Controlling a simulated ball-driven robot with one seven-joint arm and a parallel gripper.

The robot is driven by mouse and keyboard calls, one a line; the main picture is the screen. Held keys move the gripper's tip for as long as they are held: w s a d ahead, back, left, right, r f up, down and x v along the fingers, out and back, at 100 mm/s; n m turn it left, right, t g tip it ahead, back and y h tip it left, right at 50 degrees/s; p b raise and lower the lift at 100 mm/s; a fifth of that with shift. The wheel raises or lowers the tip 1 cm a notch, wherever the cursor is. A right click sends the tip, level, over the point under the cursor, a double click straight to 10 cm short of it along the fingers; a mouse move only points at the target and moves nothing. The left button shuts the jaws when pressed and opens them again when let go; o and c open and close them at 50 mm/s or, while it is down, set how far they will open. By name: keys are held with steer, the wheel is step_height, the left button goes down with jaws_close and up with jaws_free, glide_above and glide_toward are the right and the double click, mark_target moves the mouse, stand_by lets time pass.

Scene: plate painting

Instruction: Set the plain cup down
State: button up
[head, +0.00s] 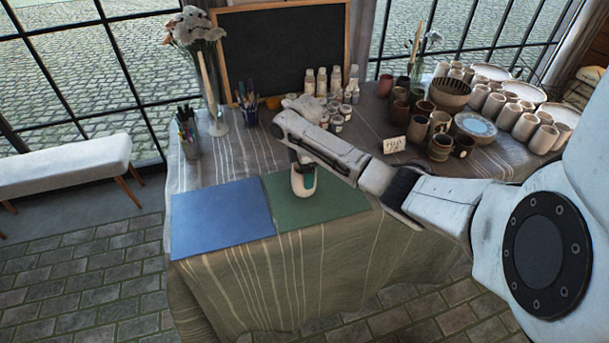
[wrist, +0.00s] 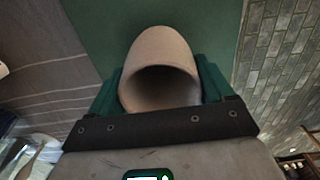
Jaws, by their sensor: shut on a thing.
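The plain cup (head: 304,187), pale beige, is in my gripper (head: 303,172) over the green mat (head: 330,203) in the head view. The cup looks upright, near the mat's left side. In the wrist view the cup (wrist: 162,48) shows its dark open mouth towards the camera. The fingers of my gripper (wrist: 160,88) are shut on it, one on each side. The green mat (wrist: 215,25) lies behind it there. I cannot tell whether the cup's base touches the mat.
A blue mat (head: 220,215) lies left of the green one and is bare. Pen holders (head: 190,140) and a flower vase (head: 217,115) stand at the back left. Small paint bottles (head: 322,85) stand behind. Many cups and bowls (head: 440,147) crowd the right side.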

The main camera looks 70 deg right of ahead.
steer(key=shift+f, duration=0.85)
steer(key=shift+f, duration=0.15)
steer(key=o, duration=1.1)
